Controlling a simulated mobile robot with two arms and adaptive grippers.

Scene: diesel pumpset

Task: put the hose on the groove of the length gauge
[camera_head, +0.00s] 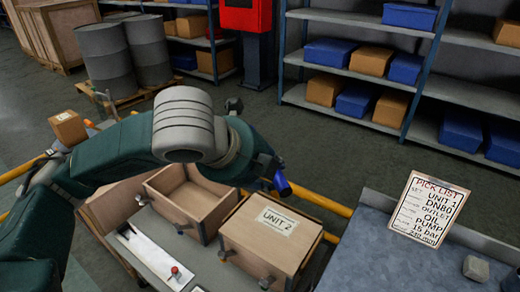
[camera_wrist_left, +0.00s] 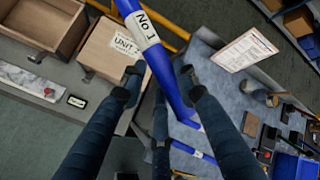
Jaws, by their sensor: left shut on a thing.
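My left gripper (camera_head: 272,172) hangs in the air past the UNIT 2 box in the head view. The hose's blue end (camera_head: 282,184) shows below the gripper in the head view. A pale strip with a red knob (camera_head: 150,256) lies on the left bench and may be the length gauge; I cannot make out a groove. My right gripper is not in view.
The UNIT 2 box (camera_head: 270,238) and an open wooden box (camera_head: 190,198) stand on the left bench. A pick list (camera_head: 427,208) stands at the right table (camera_head: 370,250). Another blue labelled piece (camera_wrist_left: 190,150) lies on that table. Yellow rails run behind the boxes.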

